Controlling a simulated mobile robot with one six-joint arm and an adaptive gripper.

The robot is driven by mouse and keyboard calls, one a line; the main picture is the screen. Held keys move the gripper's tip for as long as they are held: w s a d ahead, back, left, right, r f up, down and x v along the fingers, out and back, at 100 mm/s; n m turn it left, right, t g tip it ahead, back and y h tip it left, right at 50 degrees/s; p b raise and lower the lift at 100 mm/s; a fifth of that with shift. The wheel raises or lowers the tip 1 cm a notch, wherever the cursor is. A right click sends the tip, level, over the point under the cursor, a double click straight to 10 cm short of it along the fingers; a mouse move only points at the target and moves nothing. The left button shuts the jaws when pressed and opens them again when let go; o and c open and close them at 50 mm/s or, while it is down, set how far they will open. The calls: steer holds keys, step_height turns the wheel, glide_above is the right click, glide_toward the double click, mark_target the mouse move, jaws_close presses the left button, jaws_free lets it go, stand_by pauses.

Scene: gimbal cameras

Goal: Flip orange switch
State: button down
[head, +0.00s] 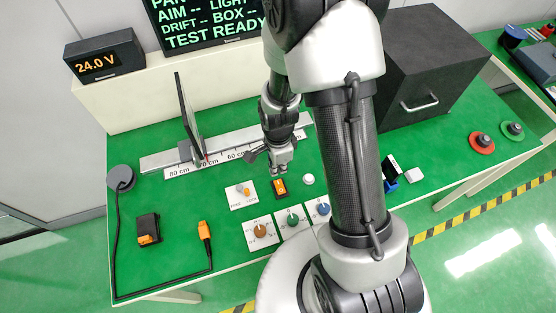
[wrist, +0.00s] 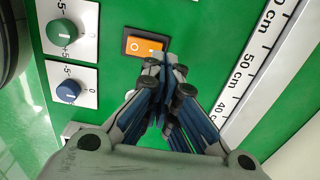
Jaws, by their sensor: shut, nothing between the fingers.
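The orange switch (head: 280,187) is a small orange rocker in a black frame on the green bench top. In the wrist view the orange switch (wrist: 143,46) shows a white circle mark on its face, and its lower right part is partly hidden by my fingertips. My gripper (head: 279,170) is shut and empty, pointing down just behind the switch in the head view. In the wrist view my gripper (wrist: 165,68) has its fingertips beside the switch's lower right edge. I cannot tell whether they touch it.
Brown (head: 260,231), green (head: 292,218) and blue (head: 323,209) knobs stand in front of the switch. A toggle plate (head: 242,194) is to its left, a white button (head: 308,179) to its right. A graduated rail (head: 220,151) runs behind. A black box (head: 425,70) stands at right.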

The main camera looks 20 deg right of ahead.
mark_target(278, 180)
step_height(278, 180, down, 5)
steer(key=shift+b, duration=0.75)
steer(key=shift+w+f+g, duration=0.15)
steer(key=shift+f+g, duration=0.2)
steer(key=shift+g, duration=0.05)
steer(key=shift+r, duration=0.15)
steer(key=shift+r+p, duration=0.7)
steer(key=shift+p, duration=0.05)
step_height(278, 180, up, 14)
steer(key=w+p, duration=0.2)
steer(key=p, duration=0.3)
steer(key=shift+p, duration=0.35)
